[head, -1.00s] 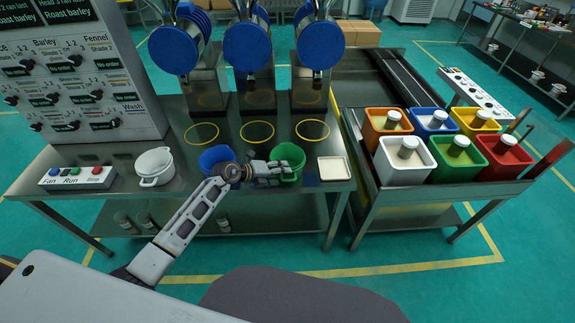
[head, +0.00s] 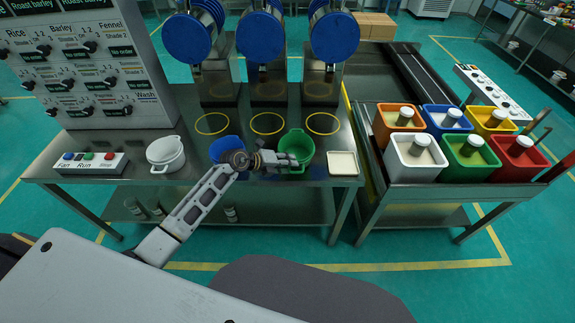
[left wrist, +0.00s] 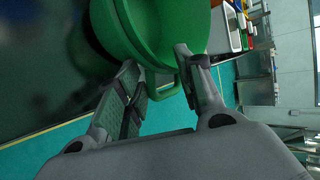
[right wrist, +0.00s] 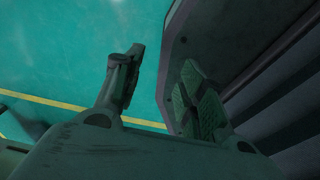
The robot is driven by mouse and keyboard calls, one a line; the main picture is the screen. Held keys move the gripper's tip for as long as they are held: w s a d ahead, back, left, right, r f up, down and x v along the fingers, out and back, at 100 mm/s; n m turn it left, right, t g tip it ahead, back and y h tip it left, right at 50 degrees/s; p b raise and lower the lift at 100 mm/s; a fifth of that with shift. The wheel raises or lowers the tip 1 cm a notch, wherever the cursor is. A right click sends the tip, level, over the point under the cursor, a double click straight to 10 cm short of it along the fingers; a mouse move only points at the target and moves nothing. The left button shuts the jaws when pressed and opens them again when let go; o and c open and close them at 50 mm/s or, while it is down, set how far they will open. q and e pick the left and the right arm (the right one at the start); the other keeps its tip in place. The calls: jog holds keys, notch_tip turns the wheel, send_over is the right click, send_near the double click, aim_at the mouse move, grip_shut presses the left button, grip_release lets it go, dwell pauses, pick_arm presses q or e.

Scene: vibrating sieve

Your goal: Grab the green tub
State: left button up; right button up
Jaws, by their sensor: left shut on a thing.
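The green tub (head: 296,144) is at the front of the steel table, between the blue tub (head: 225,148) and a pale tray. My left gripper (head: 278,160) is at its near left side. In the left wrist view, the green tub (left wrist: 160,30) fills the top. The fingers of my left gripper (left wrist: 163,75) are on either side of its handle loop, shut on it. Whether the tub's base touches the table is hard to tell. My right gripper (right wrist: 160,70) shows only in its own wrist view, its fingers apart with nothing between them.
A white pot (head: 165,154) and a button box (head: 90,163) stand to the left. The pale tray (head: 342,163) is just right of the tub. Sieve machines with blue discs (head: 260,38) stand behind. A cart (head: 400,192) carries several coloured bins.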

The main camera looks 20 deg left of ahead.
pick_arm(q)
notch_tip(320, 180, up, 27)
pick_arm(e)
jog(key=shift+a+f, duration=0.15)
jog(key=shift+a, duration=0.6)
jog(key=shift+w, duration=0.1)
